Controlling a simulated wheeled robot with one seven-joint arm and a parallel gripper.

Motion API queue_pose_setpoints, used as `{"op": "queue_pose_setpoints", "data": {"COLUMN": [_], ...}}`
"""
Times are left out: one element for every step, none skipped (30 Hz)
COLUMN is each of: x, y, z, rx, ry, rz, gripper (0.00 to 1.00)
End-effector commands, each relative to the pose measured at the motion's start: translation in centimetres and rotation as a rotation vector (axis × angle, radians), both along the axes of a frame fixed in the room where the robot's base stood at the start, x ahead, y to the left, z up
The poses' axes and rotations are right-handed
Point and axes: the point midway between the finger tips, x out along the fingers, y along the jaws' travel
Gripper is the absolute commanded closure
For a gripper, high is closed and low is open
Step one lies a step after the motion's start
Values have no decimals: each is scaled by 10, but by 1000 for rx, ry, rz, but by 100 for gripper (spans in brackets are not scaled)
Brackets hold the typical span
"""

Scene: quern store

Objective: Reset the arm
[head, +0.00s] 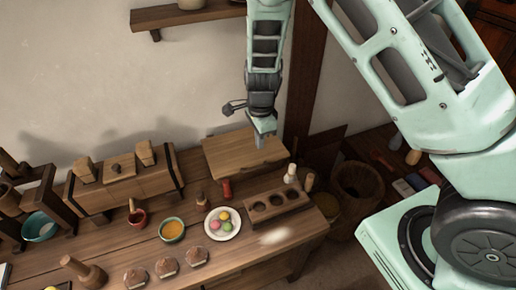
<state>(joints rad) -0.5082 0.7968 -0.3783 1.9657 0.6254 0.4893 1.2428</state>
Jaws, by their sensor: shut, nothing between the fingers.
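My arm comes down from the top of the head view, in pale green links with dark joints. My gripper (260,142) hangs at its end, pointing down, over a plain wooden board (226,158) at the back right of the wooden table (240,258). It is shut and empty. Its fingertips look small here, and I cannot tell exactly how far above the board they are.
A wooden block with round hollows (277,204), a plate of coloured balls (222,223) and an orange-filled bowl (172,230) stand in front of the board. A wooden chest (125,182) is left. A shelf (190,14) hangs above. A wooden post (305,90) stands behind.

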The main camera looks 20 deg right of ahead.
Motion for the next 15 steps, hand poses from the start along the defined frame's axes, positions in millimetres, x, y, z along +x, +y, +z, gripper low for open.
{"op": "queue_pose_setpoints", "data": {"x": [-1,-1,-1,-1,-1,-1,-1,-3,-7,-11,-17,-27,-36,-46,-62], "y": [0,0,0,0,0,0,0,2,8,13,19,30,38,47,59], "z": [3,3,4,5,5,5,5,8,12,16,21,30,37,46,58], "rx": [0,0,0,0,0,0,0,6,18,29,43,66,85,103,129], "ry": [-1,-1,0,0,0,0,0,1,2,6,9,13,14,15,14], "rz": [0,0,0,-1,-1,-1,-1,14,46,83,130,208,279,360,478], "gripper": [100,100,100,100,100,100,100,100,100,100,100,100,100,100,100]}}
